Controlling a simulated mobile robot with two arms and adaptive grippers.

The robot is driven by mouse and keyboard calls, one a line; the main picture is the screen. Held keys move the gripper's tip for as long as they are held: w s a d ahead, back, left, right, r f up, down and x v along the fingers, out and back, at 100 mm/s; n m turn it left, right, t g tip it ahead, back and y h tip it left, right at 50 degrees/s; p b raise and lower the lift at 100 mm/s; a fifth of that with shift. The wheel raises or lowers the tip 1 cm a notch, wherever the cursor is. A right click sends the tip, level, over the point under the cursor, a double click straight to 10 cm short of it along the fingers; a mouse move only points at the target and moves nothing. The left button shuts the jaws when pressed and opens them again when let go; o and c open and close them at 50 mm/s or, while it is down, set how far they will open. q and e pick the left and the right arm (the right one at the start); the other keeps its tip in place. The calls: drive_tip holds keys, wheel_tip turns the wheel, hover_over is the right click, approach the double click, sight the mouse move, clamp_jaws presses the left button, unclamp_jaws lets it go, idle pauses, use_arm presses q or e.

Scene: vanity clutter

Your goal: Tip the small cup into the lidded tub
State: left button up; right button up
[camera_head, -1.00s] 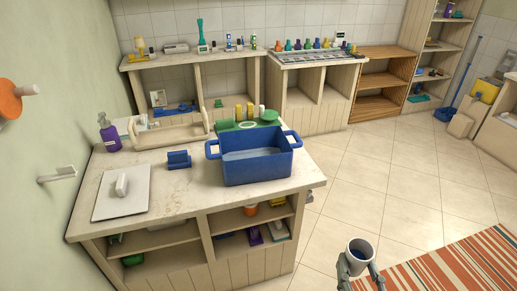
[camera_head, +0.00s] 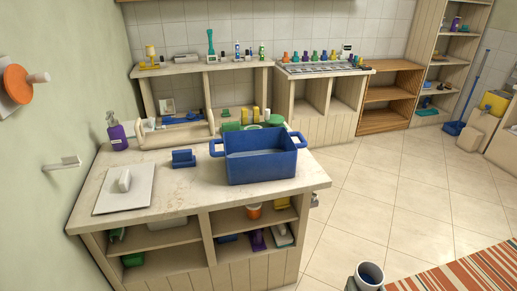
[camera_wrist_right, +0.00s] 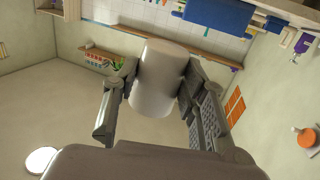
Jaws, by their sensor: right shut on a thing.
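The small cup (camera_head: 370,273) is pale grey with a dark blue inside. It is at the bottom edge of the head view, mouth upward, over the floor to the right of the counter. My right gripper (camera_head: 367,284) is shut on it; the cup also shows between the fingers in the right wrist view (camera_wrist_right: 157,75). A blue tub (camera_head: 262,170) with two side handles stands open on the counter, with a bluish surface inside. A white square plate with a handle (camera_head: 112,200), which looks like a lid, lies at the counter's left. The cup is apart from the tub. My left gripper is out of view.
A blue block-like holder (camera_head: 183,158) sits left of the tub. Behind are a wooden caddy (camera_head: 160,139), green items and yellow bottles. A purple pump bottle (camera_head: 117,133) stands at the back left. The counter's front middle (camera_head: 185,200) is clear. A striped rug (camera_head: 470,268) lies on the floor.

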wheel_tip(320, 180, down, 3)
drive_tip(key=shift+w+r+b, duration=0.1)
drive_tip(key=shift+b, duration=0.85)
drive_tip(key=w+d+f+m+h+b, duration=0.25)
drive_tip(key=w+d+f+h, duration=0.25)
drive_tip(key=w+d+f, duration=0.75)
drive_tip(key=w+d+m+g+h, duration=0.35)
drive_tip(key=w+d, duration=0.55)
drive_tip(key=d, duration=0.4)
drive_tip(key=w+d+m+g+h, duration=0.4)
drive_tip(key=w+d, duration=0.4)
drive_tip(key=d, duration=0.4)
drive_tip(key=w+a+r+n+t+y, duration=0.2)
drive_tip(key=w+a+n+t+y, duration=0.4)
drive_tip(key=w+a, duration=0.15)
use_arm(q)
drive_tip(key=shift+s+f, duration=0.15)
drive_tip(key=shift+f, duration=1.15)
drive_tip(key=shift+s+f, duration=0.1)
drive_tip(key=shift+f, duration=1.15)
use_arm(e)
drive_tip(key=s+a+f+y, duration=0.1)
drive_tip(key=a+f, duration=0.3)
drive_tip(key=f, duration=0.6)
drive_tip(key=shift+s+f+n+t, duration=0.15)
drive_tip(key=shift+s+n+t, duration=0.2)
drive_tip(key=shift+s+n, duration=0.1)
